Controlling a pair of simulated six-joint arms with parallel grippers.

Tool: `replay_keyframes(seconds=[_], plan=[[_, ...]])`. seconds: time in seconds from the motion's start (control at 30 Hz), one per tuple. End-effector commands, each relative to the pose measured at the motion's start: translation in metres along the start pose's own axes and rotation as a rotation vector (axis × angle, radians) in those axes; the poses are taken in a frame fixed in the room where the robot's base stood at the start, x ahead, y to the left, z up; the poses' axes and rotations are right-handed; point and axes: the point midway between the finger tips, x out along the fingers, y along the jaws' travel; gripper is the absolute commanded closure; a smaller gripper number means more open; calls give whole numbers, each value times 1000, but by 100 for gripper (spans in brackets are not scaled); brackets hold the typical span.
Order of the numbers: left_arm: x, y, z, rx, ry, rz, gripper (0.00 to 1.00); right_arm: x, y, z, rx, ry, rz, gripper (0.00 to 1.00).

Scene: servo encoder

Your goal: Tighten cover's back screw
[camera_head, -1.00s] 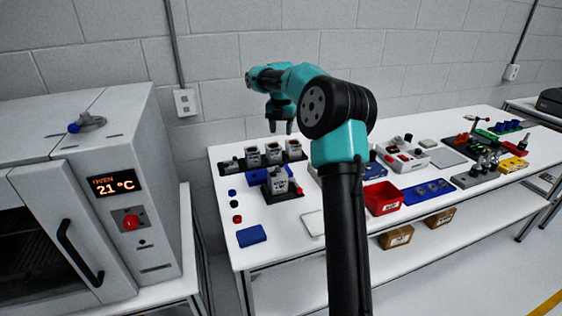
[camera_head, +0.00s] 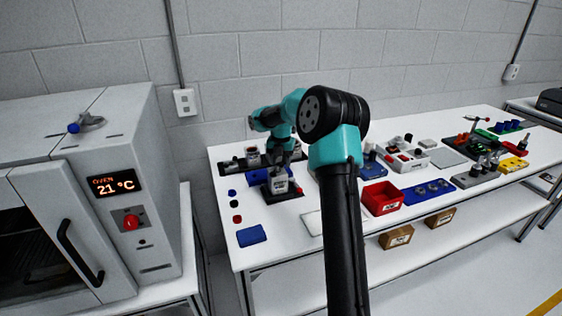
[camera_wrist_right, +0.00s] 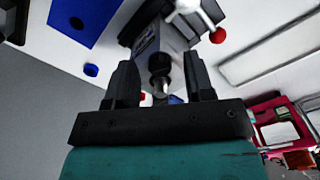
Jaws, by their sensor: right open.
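The grey servo unit (camera_head: 279,185) stands in a black fixture (camera_head: 290,194) at the front left of the bench. My right gripper (camera_head: 284,162) points down just above and behind this unit. In the right wrist view my right gripper (camera_wrist_right: 160,76) is open, one finger on either side of a small black knob with a metal stem (camera_wrist_right: 160,63). The knob is in front of the grey unit (camera_wrist_right: 152,42); I cannot tell whether it is the back screw or whether a finger touches it. My left gripper is out of view.
A black rack (camera_head: 226,163) with several grey units lies behind the fixture, partly hidden by my arm. A red bin (camera_head: 381,198) and a blue tray (camera_head: 428,193) stand to the right.

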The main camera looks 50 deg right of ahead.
Motion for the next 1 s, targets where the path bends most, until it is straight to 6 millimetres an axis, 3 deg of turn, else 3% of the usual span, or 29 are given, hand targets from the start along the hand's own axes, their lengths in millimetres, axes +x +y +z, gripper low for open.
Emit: replay_keyframes(seconds=[0.2,0.7,1.0], plan=[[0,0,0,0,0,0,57,0,0,0,0,0,0,53],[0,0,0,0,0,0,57,0,0,0,0,0,0,100],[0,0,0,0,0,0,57,0,0,0,76,0,0,100]])
